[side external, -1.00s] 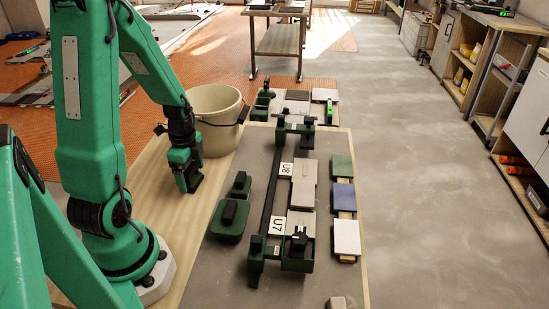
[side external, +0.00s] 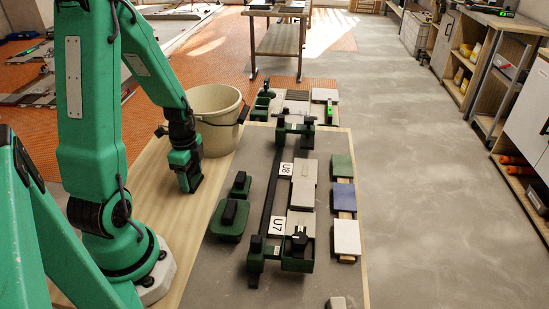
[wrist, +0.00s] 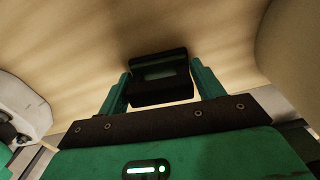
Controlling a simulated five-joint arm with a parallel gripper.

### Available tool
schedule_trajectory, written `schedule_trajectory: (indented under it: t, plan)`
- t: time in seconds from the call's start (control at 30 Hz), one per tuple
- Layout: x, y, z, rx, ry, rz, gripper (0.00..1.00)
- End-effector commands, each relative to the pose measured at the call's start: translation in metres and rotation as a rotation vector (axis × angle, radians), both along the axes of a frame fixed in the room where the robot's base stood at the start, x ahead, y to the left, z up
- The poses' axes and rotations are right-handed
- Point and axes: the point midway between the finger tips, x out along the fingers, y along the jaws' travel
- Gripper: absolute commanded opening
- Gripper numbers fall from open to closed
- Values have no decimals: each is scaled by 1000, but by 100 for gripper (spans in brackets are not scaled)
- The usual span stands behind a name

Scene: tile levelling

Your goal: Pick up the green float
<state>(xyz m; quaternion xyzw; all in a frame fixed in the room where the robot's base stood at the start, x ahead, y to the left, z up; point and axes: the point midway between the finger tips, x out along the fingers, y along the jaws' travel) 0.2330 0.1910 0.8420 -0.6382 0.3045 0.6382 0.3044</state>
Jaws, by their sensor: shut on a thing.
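Two green floats with black handles lie on the grey worktop left of the long black bar: a larger float (side external: 229,225) nearer the camera and a smaller one (side external: 241,188) behind it. My gripper (side external: 190,185) is over the pale wooden board, left of both floats and apart from them. In the wrist view my gripper (wrist: 160,85) is shut on a dark block (wrist: 160,90) with a dark green middle. I cannot tell exactly what this block is. Its underside is hidden.
A beige bucket (side external: 214,138) stands just behind my gripper. A green-ended frame with a black bar (side external: 269,190) spans the worktop, beside grey tiles (side external: 303,185). Green, blue and white tiles (side external: 343,195) lie at the right edge. Bare worktop (side external: 225,275) shows in front.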

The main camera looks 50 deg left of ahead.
Motion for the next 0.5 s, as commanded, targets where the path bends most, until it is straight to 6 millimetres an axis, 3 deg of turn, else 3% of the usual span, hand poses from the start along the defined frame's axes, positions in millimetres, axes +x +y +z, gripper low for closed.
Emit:
schedule_trajectory:
  t: [0.07, 0.17, 0.5]
  plan:
    - [0, 0, 0, 1, -1, 0, 35]
    - [0, 0, 0, 1, -1, 0, 19]
    - [1, 0, 11, 2, -2, 0, 19]
